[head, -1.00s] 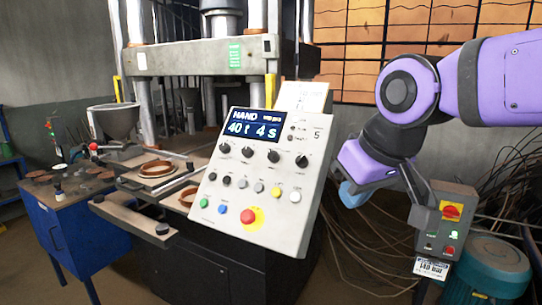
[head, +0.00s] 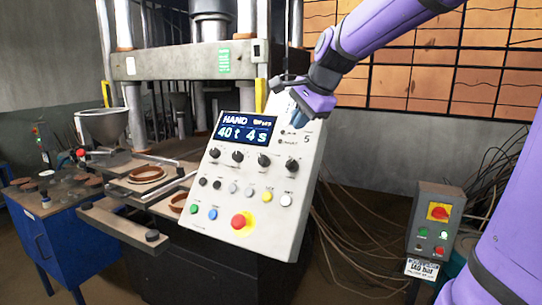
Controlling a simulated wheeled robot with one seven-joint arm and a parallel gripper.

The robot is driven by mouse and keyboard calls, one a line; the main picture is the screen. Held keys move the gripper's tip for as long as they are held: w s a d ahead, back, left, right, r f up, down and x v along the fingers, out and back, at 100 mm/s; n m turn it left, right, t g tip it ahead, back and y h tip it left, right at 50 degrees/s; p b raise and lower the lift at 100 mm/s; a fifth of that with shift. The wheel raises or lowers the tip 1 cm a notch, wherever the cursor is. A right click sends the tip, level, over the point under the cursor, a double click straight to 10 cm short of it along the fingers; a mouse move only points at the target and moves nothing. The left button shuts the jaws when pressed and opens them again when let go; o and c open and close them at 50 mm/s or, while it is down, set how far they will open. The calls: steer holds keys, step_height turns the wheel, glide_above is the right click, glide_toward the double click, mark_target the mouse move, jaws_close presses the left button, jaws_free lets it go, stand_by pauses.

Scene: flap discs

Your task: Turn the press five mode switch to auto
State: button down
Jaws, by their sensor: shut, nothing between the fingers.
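The press control panel (head: 232,182) is a light, tilted box marked 5 at its upper right. Its display (head: 244,130) reads HAND and 40 t 4 s. Below are a row of black knobs (head: 237,156), a row of small buttons, green and blue buttons and a red mushroom button (head: 241,221) on yellow. The labels are too small to read, so I cannot tell which knob is the mode switch. My gripper (head: 280,83) is shut and empty, at the panel's upper right edge in the picture, above the knobs. I cannot tell whether it touches the panel.
The press column (head: 136,125) and crosshead stand behind the panel. A blue cabinet (head: 70,235) with discs and a hopper (head: 103,126) are at left. A grey switch box (head: 435,222) with a red-yellow switch stands at right, near loose cables.

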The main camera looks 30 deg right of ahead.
steer(key=w, duration=0.1)
glide_toward(266, 162)
steer(key=shift+m, duration=0.4)
steer(key=w+d+f, duration=0.2)
steer(key=f, duration=0.1)
steer(key=shift+d+f, duration=0.25)
steer(key=shift+f, duration=0.05)
steer(key=shift+w+a+f, duration=0.3)
steer(key=shift+a+f, duration=0.15)
steer(key=shift+a, duration=0.15)
steer(key=shift+w+a+f, duration=0.3)
steer(key=shift+a+f, duration=0.15)
steer(key=shift+a, duration=0.15)
steer(key=shift+w+a+f, duration=0.15)
steer(key=shift+a+f, duration=0.1)
steer(key=shift+a, duration=0.1)
steer(key=shift+a, duration=0.1)
